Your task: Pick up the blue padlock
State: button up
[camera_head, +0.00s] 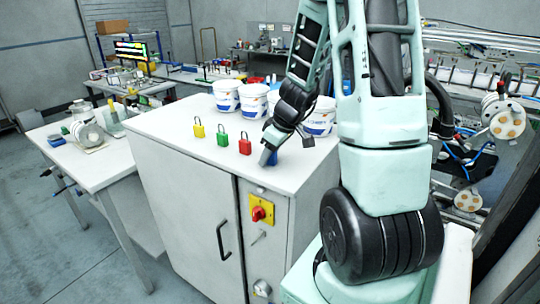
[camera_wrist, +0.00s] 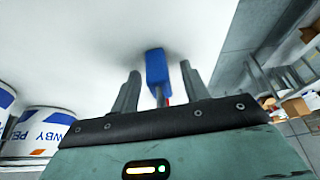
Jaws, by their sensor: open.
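The blue padlock (camera_wrist: 157,70) is in the wrist view, in the space between the two fingers of my gripper (camera_wrist: 160,90), near their tips. A bit of red shows just behind it. The fingers are apart, and I cannot tell whether either touches the padlock. In the head view, my gripper (camera_head: 268,154) points down at the right part of the white cabinet top (camera_head: 170,128). Only a small blue part of the padlock (camera_head: 273,159) shows there, and my gripper hides the rest.
A red padlock (camera_head: 245,144), a green padlock (camera_head: 223,139) and a yellow padlock (camera_head: 199,128) stand in a row to the left of my gripper. Several white buckets (camera_head: 254,101) stand behind on the cabinet top. The front left of the top is clear.

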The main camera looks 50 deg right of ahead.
grip_shut()
jog(key=shift+r, duration=0.15)
notch_tip(320, 180, up, 10)
jog(key=shift+f+b, duration=0.1)
jog(key=shift+b, duration=0.2)
